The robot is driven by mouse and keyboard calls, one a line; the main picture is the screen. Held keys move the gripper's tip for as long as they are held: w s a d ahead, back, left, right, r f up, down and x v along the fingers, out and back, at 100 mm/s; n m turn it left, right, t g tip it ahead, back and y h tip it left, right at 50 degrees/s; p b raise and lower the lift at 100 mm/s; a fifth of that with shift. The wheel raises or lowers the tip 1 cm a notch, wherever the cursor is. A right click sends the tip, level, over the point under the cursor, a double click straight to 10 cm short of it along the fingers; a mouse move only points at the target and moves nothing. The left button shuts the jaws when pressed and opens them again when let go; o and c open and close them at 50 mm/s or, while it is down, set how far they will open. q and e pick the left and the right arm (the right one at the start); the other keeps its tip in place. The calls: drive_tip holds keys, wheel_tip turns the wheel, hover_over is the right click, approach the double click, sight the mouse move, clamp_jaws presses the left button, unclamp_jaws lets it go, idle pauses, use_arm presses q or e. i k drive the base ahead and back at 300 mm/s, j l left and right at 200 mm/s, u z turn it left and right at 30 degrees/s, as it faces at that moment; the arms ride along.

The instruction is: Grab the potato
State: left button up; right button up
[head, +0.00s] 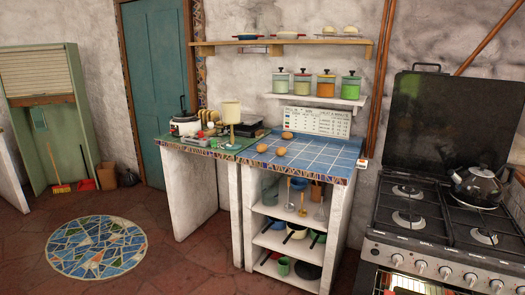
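Several small brown, rounded things that look like potatoes lie on the blue tiled counter (318,160). One potato (281,151) lies near the counter's front left, another potato (262,147) is just left of it, and a third potato (287,135) is farther back, near the wall. They are small in the picture, so their exact kind is hard to confirm. Neither my left nor my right gripper shows in the head view.
A stove (440,225) with a black kettle (479,186) stands right of the counter. A shelf with canisters (326,85) hangs above. The floor around the round mosaic (97,247) is clear.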

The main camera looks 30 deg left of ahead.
sight(261, 148)
drive_tip(key=i+j, duration=0.15)
drive_tip(key=j, duration=0.25)
drive_tip(key=i+j+u, duration=0.1)
drive_tip(key=j, duration=0.35)
drive_tip(key=i+j, duration=0.2)
drive_tip(key=j, duration=0.2)
drive_tip(key=i+j+u, duration=0.1)
drive_tip(key=j, duration=0.3)
drive_tip(key=i+j, duration=0.25)
drive_tip(key=j, duration=0.15)
drive_tip(key=u, duration=0.05)
